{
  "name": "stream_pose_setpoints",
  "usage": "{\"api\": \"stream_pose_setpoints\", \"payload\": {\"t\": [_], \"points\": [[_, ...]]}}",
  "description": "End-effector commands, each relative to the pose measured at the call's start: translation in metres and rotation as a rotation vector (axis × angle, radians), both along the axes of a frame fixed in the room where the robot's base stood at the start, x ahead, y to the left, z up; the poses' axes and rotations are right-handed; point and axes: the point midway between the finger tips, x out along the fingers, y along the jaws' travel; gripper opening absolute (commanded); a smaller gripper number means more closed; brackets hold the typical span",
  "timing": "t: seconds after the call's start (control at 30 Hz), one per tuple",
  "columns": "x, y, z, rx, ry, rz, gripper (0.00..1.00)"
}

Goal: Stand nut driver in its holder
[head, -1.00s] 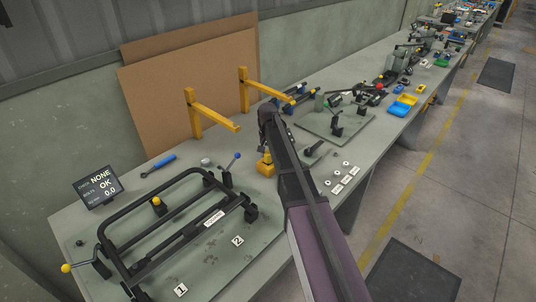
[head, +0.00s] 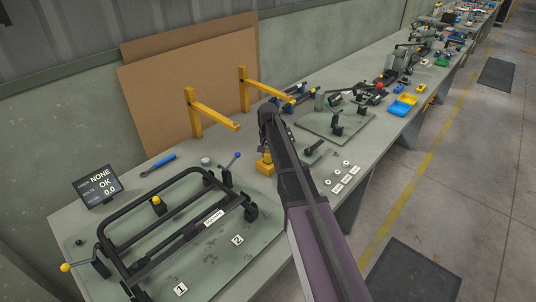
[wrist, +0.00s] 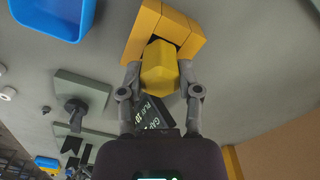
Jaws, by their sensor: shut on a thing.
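My gripper (wrist: 160,76) is shut on a yellow block-shaped body, which appears to be the nut driver (wrist: 160,66). One finger lies on each side of it. An orange-yellow holder-like block (wrist: 142,32) sits right against its far end in the wrist view. I cannot tell whether the driver is seated in it. In the head view a yellow piece (head: 265,165) shows low on the bench just below my gripper (head: 266,150), mostly upright. My arm hides part of this area. A dark piece with white lettering (wrist: 154,113) shows between the fingers.
A blue tray (wrist: 58,16) lies near the gripper in the wrist view. Yellow brackets (head: 195,112) stand behind, by a brown board (head: 180,85). A black tubular frame (head: 130,215) fills the left bench, near a blue-handled tool (head: 160,164). Small labelled parts (head: 346,178) lie right of my arm.

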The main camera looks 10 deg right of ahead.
Motion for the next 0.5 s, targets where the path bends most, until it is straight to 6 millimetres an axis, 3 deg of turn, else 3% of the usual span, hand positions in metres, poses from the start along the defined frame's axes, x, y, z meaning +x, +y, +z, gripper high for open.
{"api": "stream_pose_setpoints", "payload": {"t": [0.37, 0.4, 0.5], "points": [[0.0, 0.0, 0.0, 0.0, 0.0, 0.0, 0.0], [0.0, 0.0, 0.0, 0.0, 0.0, 0.0, 0.53], [0.0, 0.0, 0.0, 0.0, 0.0, 0.0, 0.83]]}}
